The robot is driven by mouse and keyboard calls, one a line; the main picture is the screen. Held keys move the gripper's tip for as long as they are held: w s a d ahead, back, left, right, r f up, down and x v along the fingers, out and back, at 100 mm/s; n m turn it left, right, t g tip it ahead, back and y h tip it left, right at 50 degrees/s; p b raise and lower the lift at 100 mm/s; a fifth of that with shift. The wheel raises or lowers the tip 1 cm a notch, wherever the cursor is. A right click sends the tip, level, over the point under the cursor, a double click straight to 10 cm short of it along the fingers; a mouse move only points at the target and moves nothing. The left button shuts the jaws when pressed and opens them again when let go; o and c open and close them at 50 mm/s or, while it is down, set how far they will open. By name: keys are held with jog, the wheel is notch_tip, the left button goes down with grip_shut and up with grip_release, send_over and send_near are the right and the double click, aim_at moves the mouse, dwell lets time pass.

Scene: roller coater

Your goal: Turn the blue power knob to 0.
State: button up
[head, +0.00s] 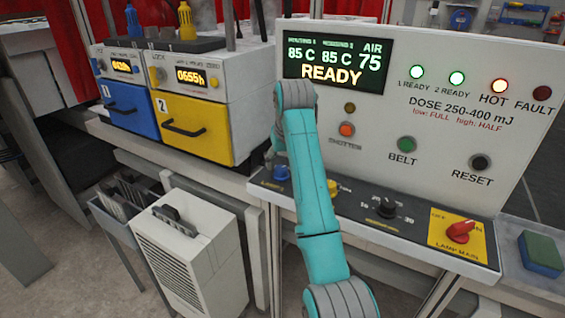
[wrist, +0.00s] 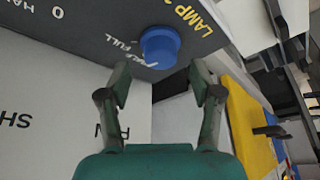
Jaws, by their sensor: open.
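The blue power knob (head: 280,173) sits on the sloped lower ledge of the control panel, partly beside my teal arm in the head view. In the wrist view the round blue knob (wrist: 160,46) is just beyond my fingertips, near the panel's edge. My gripper (wrist: 158,84) is open, with one finger on each side of the knob's line and the knob apart from both. In the head view my arm mostly hides the gripper.
A yellow knob (head: 332,188), a black dial (head: 387,207) and a red lamp main switch (head: 460,231) share the ledge. The upright panel (head: 430,140) with buttons and a READY display rises behind. Blue and yellow drawer units (head: 205,125) stand to the left.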

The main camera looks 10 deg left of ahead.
jog(key=shift+x, duration=1.4)
jog(key=c, duration=1.1)
jog(key=shift+c, duration=0.2)
jog(key=n+y, duration=0.1)
jog(key=n, duration=0.2)
jog(key=n+g+y, duration=0.1)
jog(key=n, duration=0.2)
jog(key=shift+d+g, duration=0.1)
jog(key=shift+g, duration=0.2)
jog(key=n+g, duration=0.1)
jog(key=n, duration=0.3)
jog(key=shift+w, duration=0.1)
jog(key=shift+n+g+y, duration=0.3)
jog(key=shift+n+g, duration=0.4)
jog(key=shift+n, duration=0.9)
